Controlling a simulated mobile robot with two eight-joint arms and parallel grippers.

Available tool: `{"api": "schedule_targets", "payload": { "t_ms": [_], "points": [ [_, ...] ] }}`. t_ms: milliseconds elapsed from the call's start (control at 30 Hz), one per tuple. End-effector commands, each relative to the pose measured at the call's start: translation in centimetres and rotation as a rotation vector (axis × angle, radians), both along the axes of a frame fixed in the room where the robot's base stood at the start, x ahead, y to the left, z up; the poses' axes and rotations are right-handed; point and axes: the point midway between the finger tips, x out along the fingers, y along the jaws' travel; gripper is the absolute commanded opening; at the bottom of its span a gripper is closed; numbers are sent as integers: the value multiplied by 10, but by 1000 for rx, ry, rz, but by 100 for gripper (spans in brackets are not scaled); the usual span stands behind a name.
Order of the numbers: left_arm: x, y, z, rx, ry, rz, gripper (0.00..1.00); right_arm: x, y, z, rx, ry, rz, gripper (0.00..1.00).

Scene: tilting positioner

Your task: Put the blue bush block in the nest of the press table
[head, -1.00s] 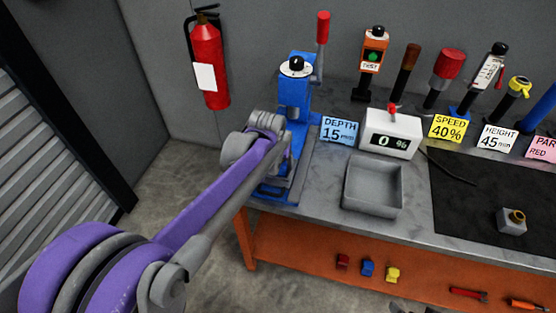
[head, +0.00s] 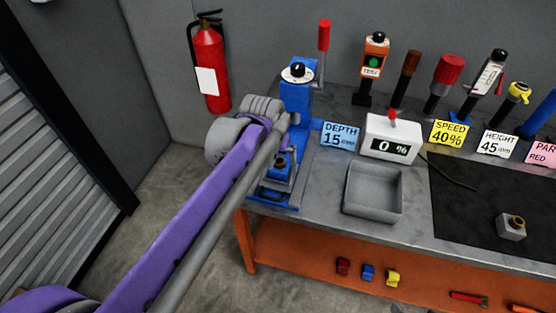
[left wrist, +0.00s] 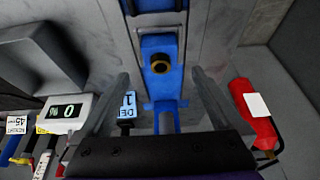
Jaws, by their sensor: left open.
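The blue press (head: 296,97) stands at the left end of the bench. The blue bush block (head: 281,164), with a dark round bush on top, sits low on the press table (head: 275,199), apparently in its nest; I cannot tell if it is fully seated. In the left wrist view the block (left wrist: 161,78) shows its brass-rimmed bush between and beyond my fingers. My left gripper (left wrist: 160,85) is open and empty, apart from the block. My wrist hides part of the press in the head view. My right gripper is out of view.
A grey tray (head: 373,191) and a white 0 % display (head: 391,137) stand right of the press. A grey bush block (head: 511,227) stands on the black mat (head: 460,200). Several tools line the bench's back. A fire extinguisher (head: 209,66) hangs left of the press.

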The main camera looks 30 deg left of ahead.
Motion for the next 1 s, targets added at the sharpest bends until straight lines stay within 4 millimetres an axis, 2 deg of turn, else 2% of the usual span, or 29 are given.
{"api": "schedule_targets", "payload": {
  "t_ms": [100, 200, 333, 467, 600, 700, 833, 1000],
  "points": [
    [-7, -2, 19, 0, 0, 0, 100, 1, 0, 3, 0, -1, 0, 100],
    [-11, -3, 27, 0, 0, 0, 100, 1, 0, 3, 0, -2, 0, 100],
    [-24, -11, 25, 1, -4, -15, 100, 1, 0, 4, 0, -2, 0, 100],
    [-63, -39, 1, 3, -20, -73, 100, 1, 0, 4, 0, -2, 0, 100],
    [-118, -69, -40, 6, -43, -150, 100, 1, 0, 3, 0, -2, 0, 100],
    [-150, -83, -68, 8, -58, -194, 100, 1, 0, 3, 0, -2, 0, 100],
    [-174, -92, -90, 9, -69, -227, 100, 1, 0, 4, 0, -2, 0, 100],
    [-180, -95, -96, 9, -73, -237, 100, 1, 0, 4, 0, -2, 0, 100]
  ]
}}
